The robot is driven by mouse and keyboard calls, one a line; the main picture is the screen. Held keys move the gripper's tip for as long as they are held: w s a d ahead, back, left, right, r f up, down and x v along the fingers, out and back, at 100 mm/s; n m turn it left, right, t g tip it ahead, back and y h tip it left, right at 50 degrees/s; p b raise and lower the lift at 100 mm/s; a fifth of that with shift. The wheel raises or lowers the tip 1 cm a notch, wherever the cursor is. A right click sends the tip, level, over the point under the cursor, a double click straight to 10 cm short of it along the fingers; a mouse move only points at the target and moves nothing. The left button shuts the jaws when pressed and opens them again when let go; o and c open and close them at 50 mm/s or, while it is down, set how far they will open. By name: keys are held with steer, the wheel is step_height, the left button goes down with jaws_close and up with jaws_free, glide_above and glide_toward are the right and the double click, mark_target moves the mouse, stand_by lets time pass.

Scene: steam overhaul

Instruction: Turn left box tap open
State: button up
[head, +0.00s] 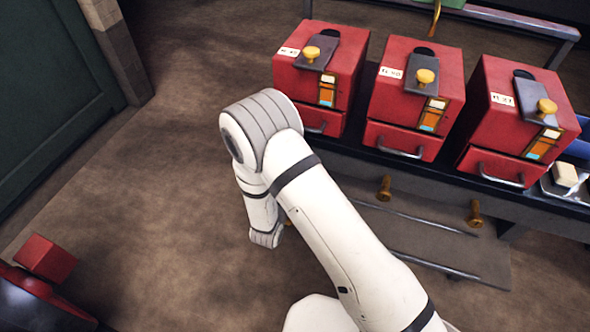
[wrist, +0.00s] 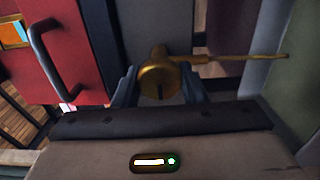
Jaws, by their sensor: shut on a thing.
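The left red box (head: 322,65) stands at the left end of the row, with a brass knob on its lid. In the wrist view, a brass tap (wrist: 160,78) with a round end and a dark slot sits between the fingers of my gripper (wrist: 158,88). My gripper is shut on this tap. A thin brass lever (wrist: 240,58) points right from the tap. In the head view, my arm hides the gripper and almost all of this tap.
Two more red boxes (head: 415,85) (head: 515,120) stand to the right, with brass taps (head: 384,188) (head: 475,213) below them. A red drawer front (wrist: 65,45) with a dark handle is close at left in the wrist view. The floor (head: 160,210) left of my arm is clear.

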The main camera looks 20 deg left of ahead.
steer(key=o, duration=0.9)
steer(key=s, duration=0.5)
steer(key=s+p, duration=0.1)
steer(key=s, duration=0.1)
steer(key=shift+s+a, duration=0.3)
steer(key=shift+s, duration=0.1)
